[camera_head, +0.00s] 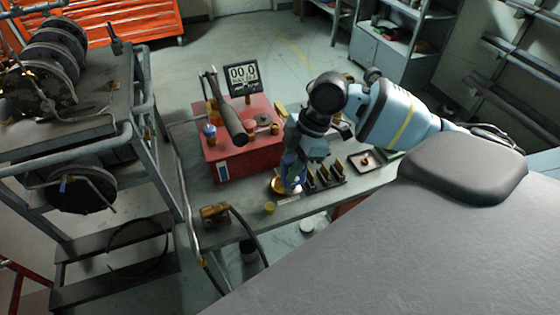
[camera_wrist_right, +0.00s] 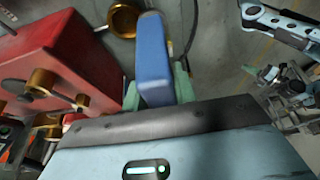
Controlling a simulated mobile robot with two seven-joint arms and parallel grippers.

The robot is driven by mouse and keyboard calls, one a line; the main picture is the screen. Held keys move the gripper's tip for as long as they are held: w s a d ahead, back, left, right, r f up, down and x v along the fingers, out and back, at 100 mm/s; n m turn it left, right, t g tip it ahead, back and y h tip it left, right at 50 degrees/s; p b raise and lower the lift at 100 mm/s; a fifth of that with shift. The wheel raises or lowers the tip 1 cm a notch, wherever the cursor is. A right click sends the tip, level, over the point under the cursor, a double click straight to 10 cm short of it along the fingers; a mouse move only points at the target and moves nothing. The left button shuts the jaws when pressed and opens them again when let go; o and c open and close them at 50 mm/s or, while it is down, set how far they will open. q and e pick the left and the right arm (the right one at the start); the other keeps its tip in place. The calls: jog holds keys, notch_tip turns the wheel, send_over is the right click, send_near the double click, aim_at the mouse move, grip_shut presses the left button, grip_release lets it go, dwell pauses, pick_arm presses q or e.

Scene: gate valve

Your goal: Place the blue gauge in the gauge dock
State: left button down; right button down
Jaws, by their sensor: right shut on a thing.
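My right gripper (camera_head: 293,172) reaches down over the workbench, just right of the red box. In the wrist view its green fingers (camera_wrist_right: 158,88) are shut on the blue gauge (camera_wrist_right: 152,55), a smooth blue block shape from this side. In the head view the gauge (camera_head: 288,162) is mostly hidden by my gripper. A round brass ring (camera_head: 276,187), which looks like the gauge dock, is close to the fingertips; the wrist view shows a brass ring (camera_wrist_right: 123,19) apart from the gauge, to its left. My left gripper is not in view.
The red box (camera_head: 238,158) with a dark handle and a display (camera_head: 242,77) stands left of my gripper. A black rack (camera_head: 324,177) and a small tray (camera_head: 366,160) lie to the right. A brass fitting with a hose (camera_head: 214,212) lies at the bench's front left.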

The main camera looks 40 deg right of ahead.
jog(key=w+f, duration=0.4)
jog(key=shift+w+d, duration=0.2)
jog(key=shift+w, duration=0.2)
dwell(0.4)
jog(key=c, duration=1.1)
grip_release()
jog(key=shift+f, duration=0.1)
jog(key=v, duration=1.2)
